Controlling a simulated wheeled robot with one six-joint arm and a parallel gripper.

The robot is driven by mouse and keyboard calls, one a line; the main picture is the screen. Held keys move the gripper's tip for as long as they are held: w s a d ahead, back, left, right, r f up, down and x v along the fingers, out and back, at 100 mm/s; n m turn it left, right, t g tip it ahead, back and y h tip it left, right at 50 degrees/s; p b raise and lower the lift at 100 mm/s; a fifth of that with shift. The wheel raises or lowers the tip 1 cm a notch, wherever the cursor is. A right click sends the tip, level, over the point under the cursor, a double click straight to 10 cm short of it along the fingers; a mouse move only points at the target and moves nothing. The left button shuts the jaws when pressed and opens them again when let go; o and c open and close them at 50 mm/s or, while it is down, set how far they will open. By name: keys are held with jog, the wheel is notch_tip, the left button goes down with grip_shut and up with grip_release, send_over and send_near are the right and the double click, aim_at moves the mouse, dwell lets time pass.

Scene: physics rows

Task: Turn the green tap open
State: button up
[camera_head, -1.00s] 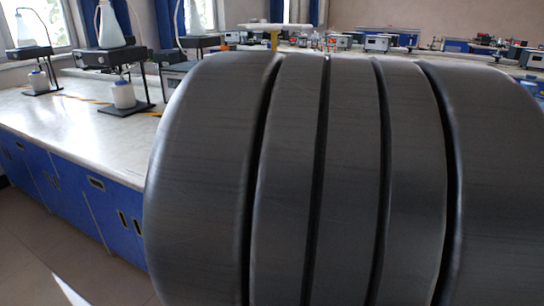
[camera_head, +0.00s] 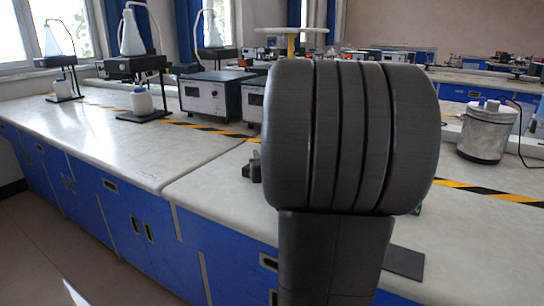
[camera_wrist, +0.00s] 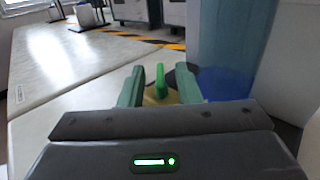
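In the wrist view, the green tap handle (camera_wrist: 160,82) stands upright above a yellowish body, partly hidden by my gripper. My gripper (camera_wrist: 160,71) is open, with its two grey-green fingers apart on the left and right of the handle. There is a visible gap on both sides, and I cannot tell the depth between fingertips and handle. In the head view, my own dark arm link blocks the tap and most of the gripper.
A clear bluish container (camera_wrist: 228,45) stands close to the right finger in the wrist view. In the head view, instrument boxes (camera_head: 212,95) stand at the back and a metal pot (camera_head: 487,132) at the right. The left bench top (camera_head: 100,135) is mostly free.

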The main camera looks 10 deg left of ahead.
jog(key=shift+x, duration=0.95)
grip_shut()
